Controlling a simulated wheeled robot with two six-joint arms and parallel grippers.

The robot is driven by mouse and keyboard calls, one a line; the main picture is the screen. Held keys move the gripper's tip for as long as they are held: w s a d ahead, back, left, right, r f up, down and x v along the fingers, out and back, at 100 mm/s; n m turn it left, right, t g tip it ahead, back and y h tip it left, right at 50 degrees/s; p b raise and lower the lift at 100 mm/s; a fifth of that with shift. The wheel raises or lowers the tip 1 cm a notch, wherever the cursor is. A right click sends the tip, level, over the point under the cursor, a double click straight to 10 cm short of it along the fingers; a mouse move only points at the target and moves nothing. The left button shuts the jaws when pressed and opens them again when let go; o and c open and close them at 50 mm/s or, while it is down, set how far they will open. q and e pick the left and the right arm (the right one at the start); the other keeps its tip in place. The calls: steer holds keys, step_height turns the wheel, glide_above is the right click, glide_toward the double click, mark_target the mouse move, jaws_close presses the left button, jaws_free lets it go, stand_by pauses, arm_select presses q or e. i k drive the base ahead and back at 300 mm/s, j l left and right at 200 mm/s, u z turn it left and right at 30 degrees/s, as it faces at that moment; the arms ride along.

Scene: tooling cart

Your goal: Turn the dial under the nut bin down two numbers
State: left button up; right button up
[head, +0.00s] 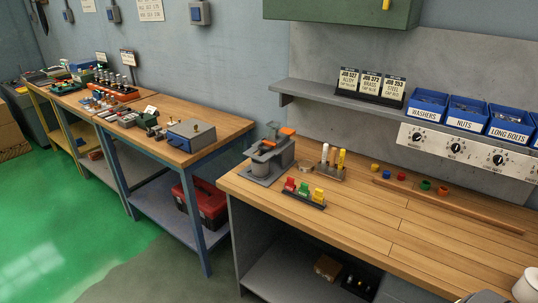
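The blue nut bin (467,113), labelled NUTS, sits on the grey wall shelf at the right of the head view. Below it, on a pale panel, is a black round dial (456,148) with small marks around it. The marks are too small to read, so I cannot tell its number. Similar dials sit under the washers bin (427,105) and the long bolts bin (507,127). Neither of my grippers is in view.
The wooden bench (350,220) is mostly clear below the panel. A wooden strip (450,205), small coloured caps (401,176), a block of coloured pieces (304,192) and a grey press (268,158) stand on it. Job cards (370,85) stand on the shelf.

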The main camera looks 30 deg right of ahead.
mark_target(456, 147)
steer(key=k+l+z, duration=0.1)
steer(key=z, duration=2.15)
